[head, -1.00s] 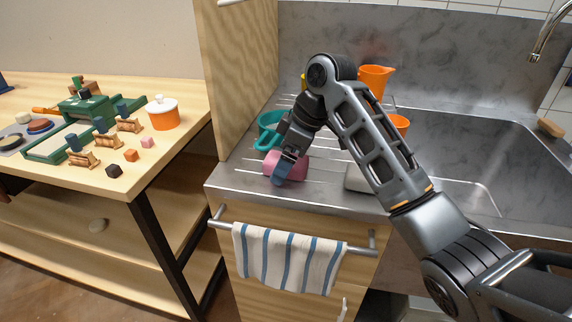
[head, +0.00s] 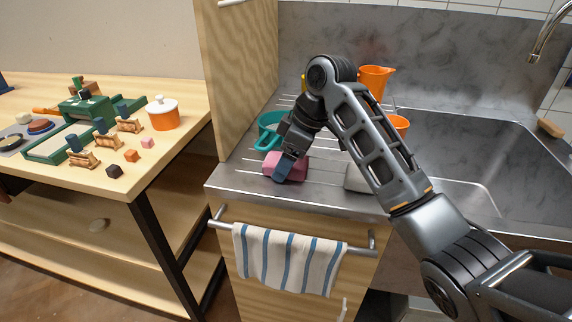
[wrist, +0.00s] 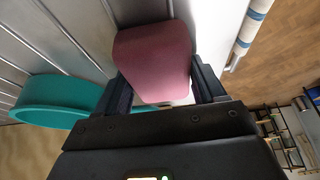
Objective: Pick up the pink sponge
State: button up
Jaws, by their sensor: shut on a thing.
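The pink sponge (head: 272,165) is at the front left of the steel drainboard in the head view. My gripper (head: 285,172) comes down over it, and one finger covers part of its front. In the wrist view the sponge (wrist: 153,62) lies between the two fingers of my gripper (wrist: 160,88), which are shut on its sides. I cannot tell whether the sponge is clear of the drainboard.
Orange jugs (head: 375,80) stand farther back. A whitish object (head: 357,180) lies to the right. A striped towel (head: 288,258) hangs on the front rail.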

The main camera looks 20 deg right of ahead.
jog(key=shift+s+d+r, duration=0.2)
jog(key=shift+d+r, duration=0.1)
jog(key=shift+r, duration=0.1)
jog(key=shift+s+d+r+p, duration=0.45)
jog(key=shift+s+d+r, duration=0.85)
jog(key=shift+d, duration=0.5)
jog(key=shift+s+d+r+p, duration=0.5)
jog(key=shift+s+d+r, duration=0.75)
jog(key=shift+d, duration=0.5)
jog(key=shift+s+d+r+p, duration=0.45)
jog(key=shift+s+d+r, duration=0.7)
jog(key=shift+s+d, duration=0.5)
jog(key=shift+w+d, duration=0.15)
jog(key=shift+w, duration=0.05)
jog(key=o, duration=0.4)
jog(key=c, duration=0.3)
jog(key=shift+c, duration=0.2)
